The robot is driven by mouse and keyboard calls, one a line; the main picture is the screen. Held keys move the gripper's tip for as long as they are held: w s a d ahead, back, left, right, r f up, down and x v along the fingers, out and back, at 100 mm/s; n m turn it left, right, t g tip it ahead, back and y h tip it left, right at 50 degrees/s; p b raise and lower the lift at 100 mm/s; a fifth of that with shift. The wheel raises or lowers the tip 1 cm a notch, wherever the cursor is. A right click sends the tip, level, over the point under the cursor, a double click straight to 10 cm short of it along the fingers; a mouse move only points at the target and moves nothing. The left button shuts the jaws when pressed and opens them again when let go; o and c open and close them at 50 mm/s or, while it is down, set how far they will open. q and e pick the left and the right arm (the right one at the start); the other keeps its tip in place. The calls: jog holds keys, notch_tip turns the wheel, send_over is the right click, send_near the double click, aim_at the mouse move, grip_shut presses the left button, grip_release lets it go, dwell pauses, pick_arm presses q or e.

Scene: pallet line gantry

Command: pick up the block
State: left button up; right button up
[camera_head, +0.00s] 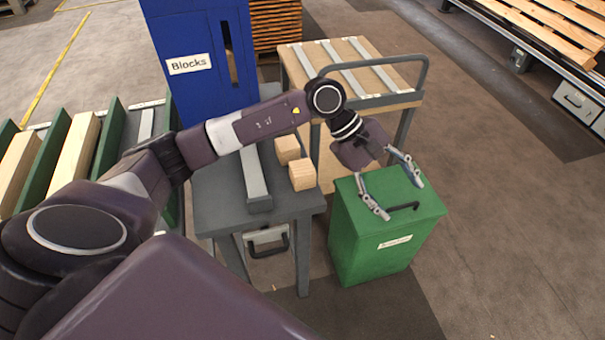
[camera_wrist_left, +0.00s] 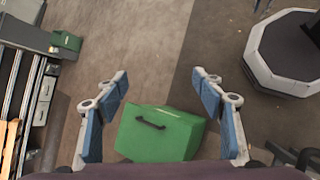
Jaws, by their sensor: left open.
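Two light wooden blocks sit on the grey table (camera_head: 225,200). The nearer block (camera_head: 302,174) is close to the table's right edge, and the other block (camera_head: 287,149) is just behind it. My left gripper (camera_head: 398,199) is open and empty above the green bin (camera_head: 375,245), to the right of the blocks. In the left wrist view the green bin (camera_wrist_left: 160,134) with its dark lid handle lies below and between the open fingers (camera_wrist_left: 163,92). No block shows between them. My right gripper is in neither view.
A blue cabinet labelled "Blocks" (camera_head: 190,65) stands behind the grey table. A wooden-topped cart (camera_head: 350,70) with a grey rail stands behind the bin. A grey bar (camera_head: 256,180) lies left of the blocks. Floor is clear to the right.

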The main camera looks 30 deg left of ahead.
pick_arm(q)
jog(key=w+a+f+m+y, duration=0.2)
jog(key=a+y, duration=0.3)
jog(key=a, duration=0.8)
jog(key=r+g+y, duration=0.1)
jog(key=y, duration=0.3)
send_over(302, 166)
jog(key=d, duration=0.1)
jog(key=shift+w+r, duration=0.2)
jog(key=shift+w, duration=0.05)
jog(key=f, duration=0.2)
jog(key=f+p, duration=0.1)
jog(key=f, duration=0.1)
jog(key=a+f+p, duration=0.1)
jog(key=f, duration=0.1)
jog(key=shift+s+f, duration=0.1)
jog(key=shift+s, duration=0.25)
jog(key=shift+f, duration=0.7)
jog(key=shift+c, duration=0.6)
jog(key=c, duration=1.2)
jog(key=shift+o, duration=0.2)
jog(key=shift+r, duration=0.15)
